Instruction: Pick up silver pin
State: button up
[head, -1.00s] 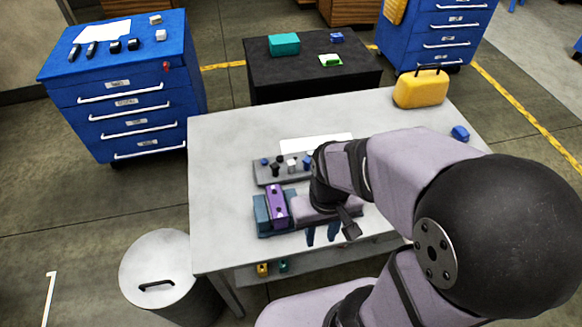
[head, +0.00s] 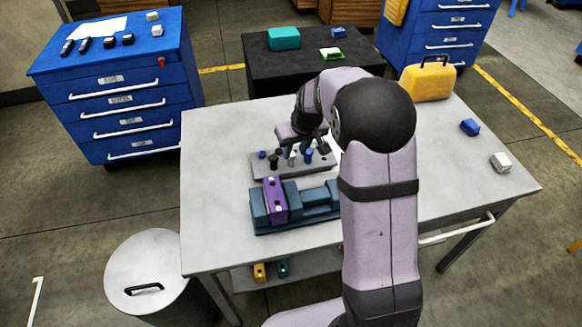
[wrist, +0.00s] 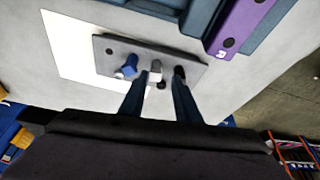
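The silver pin (wrist: 155,70) stands in a grey pin holder (wrist: 105,52), also seen in the head view (head: 318,168). My gripper (wrist: 161,82) points down at the holder with its two dark blue fingers apart. In the wrist view the silver pin's head shows between the fingertips, nearer the left one. In the head view the silver pin (head: 292,159) is just below my gripper (head: 297,150). I cannot tell whether a finger touches it.
A blue pin (wrist: 127,68) and a black pin (wrist: 180,73) stand close on either side. A blue jig with a purple block (head: 275,200) lies in front of the holder. A yellow case (head: 428,82) stands far right. The table's left side is clear.

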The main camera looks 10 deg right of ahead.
aim_at(291, 162)
jog(key=shift+w+f+p, duration=0.5)
jog(key=shift+w+f, duration=0.35)
jog(key=shift+f, duration=0.4)
jog(key=shift+w+f+p, duration=0.55)
jog(key=shift+w+f, duration=0.35)
jog(key=shift+f, duration=0.3)
jog(key=shift+w+f+p, duration=0.5)
jog(key=shift+w+f, duration=0.35)
jog(key=shift+f, duration=0.4)
grip_shut()
